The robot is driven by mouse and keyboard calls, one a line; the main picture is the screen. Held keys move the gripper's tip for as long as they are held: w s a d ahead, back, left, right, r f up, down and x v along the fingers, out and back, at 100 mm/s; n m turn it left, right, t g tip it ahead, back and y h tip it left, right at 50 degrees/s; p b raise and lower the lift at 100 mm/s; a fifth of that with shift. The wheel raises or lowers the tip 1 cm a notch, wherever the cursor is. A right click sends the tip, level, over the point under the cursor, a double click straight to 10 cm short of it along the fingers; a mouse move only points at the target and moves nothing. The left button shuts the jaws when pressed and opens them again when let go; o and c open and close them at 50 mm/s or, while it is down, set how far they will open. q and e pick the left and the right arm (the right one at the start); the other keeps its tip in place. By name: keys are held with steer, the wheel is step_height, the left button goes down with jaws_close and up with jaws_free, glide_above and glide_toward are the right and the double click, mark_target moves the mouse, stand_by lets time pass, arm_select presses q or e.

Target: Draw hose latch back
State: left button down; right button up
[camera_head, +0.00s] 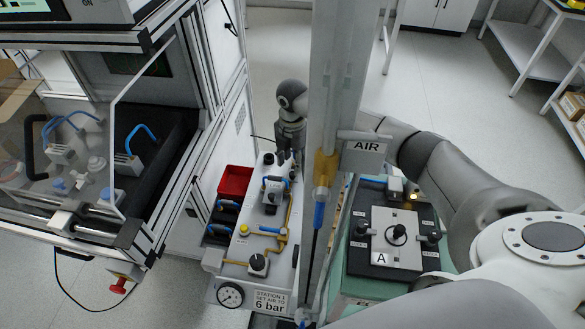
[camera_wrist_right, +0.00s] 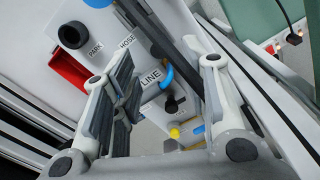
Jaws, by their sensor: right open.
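The station panel (camera_head: 240,270) stands left of the upright post in the head view. A grey fitting with a blue curved part (camera_head: 273,188) sits on it; the blue part also shows beside the LINE label in the right wrist view (camera_wrist_right: 164,73). I cannot tell which part of the fitting is the hose latch. My left gripper is not in view.
The post (camera_head: 333,110) with the AIR sign (camera_head: 364,147) stands between the panel and my right arm. A black PARK socket (camera_wrist_right: 72,34), a yellow pipe (camera_head: 284,236) with a blue lever (camera_head: 270,229), a black knob (camera_head: 259,263) and a gauge (camera_head: 230,295) crowd the panel. A red bin (camera_head: 234,181) is left.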

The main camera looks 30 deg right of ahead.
step_height(320, 180, up, 7)
stand_by(0.3)
steer(key=shift+s, duration=0.1)
stand_by(0.4)
